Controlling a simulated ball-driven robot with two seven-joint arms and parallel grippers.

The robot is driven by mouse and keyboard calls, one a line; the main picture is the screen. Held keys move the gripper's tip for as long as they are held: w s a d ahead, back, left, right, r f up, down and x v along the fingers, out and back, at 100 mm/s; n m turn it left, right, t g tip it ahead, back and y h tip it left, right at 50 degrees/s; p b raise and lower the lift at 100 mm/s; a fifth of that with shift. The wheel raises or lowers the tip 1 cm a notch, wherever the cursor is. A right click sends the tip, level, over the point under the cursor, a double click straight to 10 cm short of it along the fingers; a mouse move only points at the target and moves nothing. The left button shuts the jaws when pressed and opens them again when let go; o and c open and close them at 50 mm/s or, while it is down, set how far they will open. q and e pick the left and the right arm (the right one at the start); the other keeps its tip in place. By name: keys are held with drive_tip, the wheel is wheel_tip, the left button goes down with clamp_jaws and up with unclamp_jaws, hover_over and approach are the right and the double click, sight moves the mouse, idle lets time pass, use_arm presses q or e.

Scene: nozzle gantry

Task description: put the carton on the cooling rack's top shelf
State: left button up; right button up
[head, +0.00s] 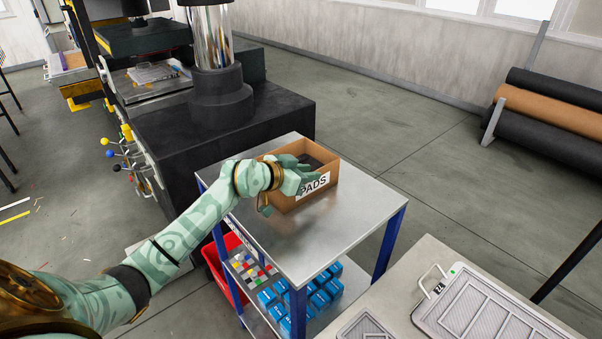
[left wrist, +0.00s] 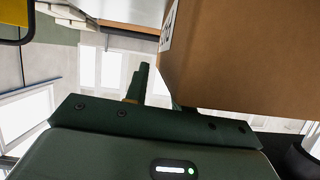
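The carton, an open-topped brown cardboard box labelled PADS (head: 322,182), stands upright on the metal top of a blue-legged table. My left gripper (head: 287,184) is at the carton's near left corner, with pale green parts over its near side and rim. In the left wrist view the carton's brown wall (left wrist: 245,60) fills the upper right, very close to the dark gripper body. Whether the fingers are closed on the wall is hidden. My right gripper is not in view. I cannot make out a cooling rack for certain.
The table top (head: 335,225) is bare around the carton. Blue items (head: 322,290) and a red bin (head: 222,265) sit below. A dark press (head: 215,120) stands behind left. A bench with a grey tray (head: 490,318) is front right. Rolls (head: 550,110) lie back right.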

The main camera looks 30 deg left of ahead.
use_arm(q)
drive_tip(key=p+v, duration=0.1)
drive_tip(key=v, duration=1.1)
